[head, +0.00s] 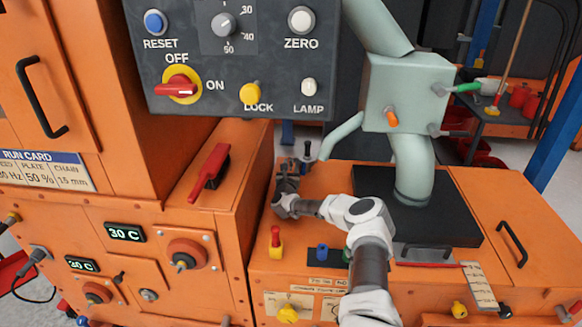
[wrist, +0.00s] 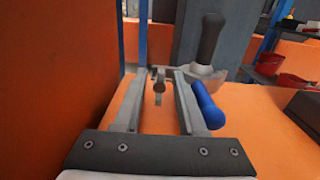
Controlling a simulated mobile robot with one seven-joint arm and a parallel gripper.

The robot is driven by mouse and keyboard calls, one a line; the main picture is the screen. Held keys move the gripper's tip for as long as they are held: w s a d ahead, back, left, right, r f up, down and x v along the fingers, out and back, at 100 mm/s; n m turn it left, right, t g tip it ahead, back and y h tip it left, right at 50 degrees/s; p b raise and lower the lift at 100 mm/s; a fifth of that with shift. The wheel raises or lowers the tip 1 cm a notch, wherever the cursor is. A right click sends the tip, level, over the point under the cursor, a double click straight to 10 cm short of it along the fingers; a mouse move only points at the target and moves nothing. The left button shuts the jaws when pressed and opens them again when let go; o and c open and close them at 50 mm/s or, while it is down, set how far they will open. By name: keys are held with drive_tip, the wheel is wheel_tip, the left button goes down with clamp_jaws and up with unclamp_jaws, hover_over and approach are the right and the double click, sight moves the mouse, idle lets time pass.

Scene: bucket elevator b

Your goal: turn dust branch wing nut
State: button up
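My gripper (wrist: 158,78) is open in the wrist view, its two grey fingers pointing away over the orange deck. A small brown-grey metal piece (wrist: 158,84) stands between the fingertips, with a gap on each side; it looks like a wing nut on a stem, but I cannot be sure. In the head view my gripper (head: 287,170) is at the back left of the orange deck, and this piece cannot be made out there. A pale green branch pipe (head: 343,135) slopes down from the green box (head: 400,92) to the right of my gripper.
Right beside my right finger are a blue handle (wrist: 207,106) and a black-handled lever (wrist: 210,38). An orange cabinet wall (wrist: 55,75) rises close on the left. The control panel (head: 240,60) hangs above, and a black hatch (head: 450,215) lies right of my arm.

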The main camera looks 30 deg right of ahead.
clamp_jaws()
drive_tip(key=shift+n, duration=0.4)
drive_tip(key=n, duration=0.3)
drive_tip(key=shift+w+a, duration=0.1)
drive_tip(key=shift+w, duration=0.05)
drive_tip(key=shift+n, duration=1.7)
drive_tip(key=shift+f, duration=0.1)
unclamp_jaws()
